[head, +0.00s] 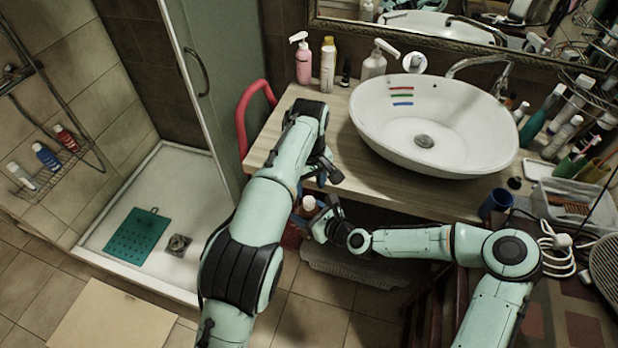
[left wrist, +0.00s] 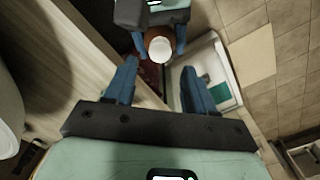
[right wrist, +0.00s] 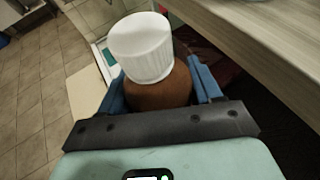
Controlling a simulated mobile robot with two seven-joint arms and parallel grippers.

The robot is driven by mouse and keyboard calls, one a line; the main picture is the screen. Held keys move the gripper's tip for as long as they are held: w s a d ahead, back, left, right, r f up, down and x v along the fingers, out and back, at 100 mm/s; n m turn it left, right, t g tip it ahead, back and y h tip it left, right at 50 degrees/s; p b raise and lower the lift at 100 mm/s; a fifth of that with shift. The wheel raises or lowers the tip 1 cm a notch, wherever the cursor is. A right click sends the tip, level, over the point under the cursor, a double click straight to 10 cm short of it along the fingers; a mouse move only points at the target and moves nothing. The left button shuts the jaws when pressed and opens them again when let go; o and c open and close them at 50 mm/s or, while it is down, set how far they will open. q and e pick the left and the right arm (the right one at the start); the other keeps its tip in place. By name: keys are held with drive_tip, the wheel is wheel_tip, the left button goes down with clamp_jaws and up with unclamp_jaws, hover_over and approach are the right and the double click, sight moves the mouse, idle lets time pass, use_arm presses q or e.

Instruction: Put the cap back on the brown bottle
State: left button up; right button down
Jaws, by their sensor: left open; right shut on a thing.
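The brown bottle (right wrist: 160,95) is held between the fingers of my right gripper (right wrist: 158,78), off the counter's front edge. A white ribbed cap (right wrist: 141,50) sits over the bottle's top in the right wrist view and hides the neck; I cannot tell whether it is screwed tight. In the left wrist view the cap (left wrist: 160,49) shows from above, just beyond the open, empty fingers of my left gripper (left wrist: 160,72). In the head view my left gripper (head: 324,178) is close above my right gripper (head: 320,214), partly hiding the bottle.
The wooden counter (head: 335,150) carries a white basin (head: 440,120). Pump bottles, including a pink one (head: 303,62), stand at its back. A blue cup (head: 496,205) and a clear bin (head: 575,205) are at the right. A shower tray (head: 165,220) lies at the left.

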sight(309, 200)
use_arm(q)
wheel_tip(309, 200, down, 6)
idle(0.4)
clamp_jaws()
drive_tip(key=shift+m, duration=1.6)
drive_tip(key=shift+o, duration=0.4)
unclamp_jaws()
